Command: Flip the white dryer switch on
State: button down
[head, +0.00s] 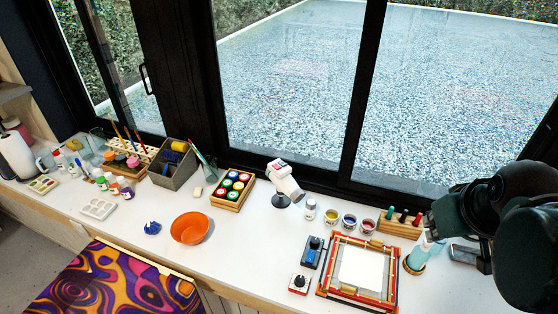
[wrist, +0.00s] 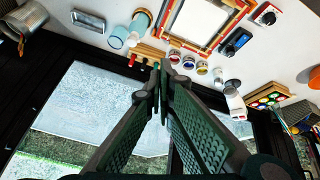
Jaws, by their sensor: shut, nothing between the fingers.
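The switch's exact position is too small to tell. A white dryer (head: 285,182) stands on a dark round base farther back, and it shows in the wrist view (wrist: 235,103). My gripper (wrist: 160,75) is shut and empty, with its fingertips together. It is well to the right of the switch box in the head view, apart from it.
A black and blue switch box (head: 312,253) stands just behind the white one. A red and wood frame (head: 388,292) lies to its right. Paint jars (head: 349,221), a wooden rack (head: 399,228) and a teal bottle (head: 417,257) stand between dryer and arm. An orange bowl (head: 189,229) is left.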

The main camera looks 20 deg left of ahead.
jog(key=w+a+r+n+g+p, duration=0.2)
jog(key=w+a+r+n, duration=0.45)
jog(key=w+a, duration=0.3)
jog(key=n+g+h+p, duration=0.2)
jog(key=n+g+p, duration=0.35)
jog(key=n, duration=1.35)
send_over(280, 170)
jog(key=w+a, duration=0.1)
notch_tip(280, 170, down, 6)
jog(key=r, duration=0.1)
jog(key=shift+w+a+f+t+p, duration=0.15)
jog(key=shift+a+f+t+p, duration=0.25)
jog(key=shift+a+f, duration=0.15)
jog(key=shift+f, duration=0.15)
jog(key=f, duration=0.4)
jog(key=d+f, duration=0.1)
jog(key=f, duration=0.4)
jog(key=s+f+p, duration=0.1)
jog(key=f, duration=0.3)
jog(key=shift+d+f, duration=0.25)
jog(key=shift+f, duration=0.05)
jog(key=shift+f, duration=0.1)
